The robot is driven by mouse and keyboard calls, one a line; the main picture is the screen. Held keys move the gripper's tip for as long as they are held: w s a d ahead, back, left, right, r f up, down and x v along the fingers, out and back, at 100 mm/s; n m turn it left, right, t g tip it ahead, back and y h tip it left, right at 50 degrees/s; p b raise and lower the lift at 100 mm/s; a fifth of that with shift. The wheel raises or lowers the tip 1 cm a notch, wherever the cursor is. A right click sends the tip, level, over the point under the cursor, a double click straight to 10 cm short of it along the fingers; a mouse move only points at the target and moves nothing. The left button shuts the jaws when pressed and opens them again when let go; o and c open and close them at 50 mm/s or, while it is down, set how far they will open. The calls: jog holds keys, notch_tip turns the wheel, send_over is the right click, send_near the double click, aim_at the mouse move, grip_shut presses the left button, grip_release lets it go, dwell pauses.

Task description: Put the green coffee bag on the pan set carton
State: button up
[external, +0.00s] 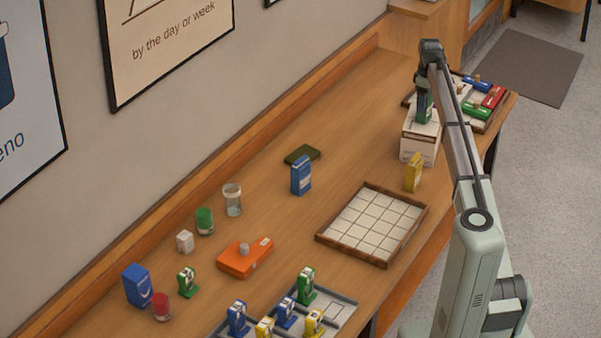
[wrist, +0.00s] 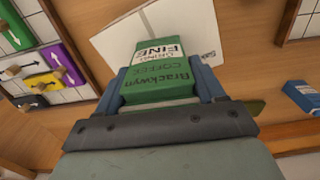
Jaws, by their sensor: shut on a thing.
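My gripper (wrist: 172,88) is shut on the green coffee bag (wrist: 160,75), which shows its "Brackwyn Coffee" and "Grind Fine" print in the wrist view. In the external view the green coffee bag (external: 424,107) is upright at the far end of the counter, directly over the white pan set carton (external: 418,150). The carton's pale top (wrist: 195,30) shows behind the bag in the wrist view. I cannot tell whether the bag's base touches the carton.
A yellow bag (external: 412,172) stands close in front of the carton. A tray with red and green items (external: 485,100) lies behind it at the right. An empty gridded tray (external: 372,222) and a blue box (external: 301,175) are nearer. Bare counter lies left of the carton.

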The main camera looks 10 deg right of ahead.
dwell(0.3)
jog(key=o, duration=1.2)
jog(key=shift+f, duration=0.1)
notch_tip(320, 180, up, 12)
jog(key=shift+r, duration=0.15)
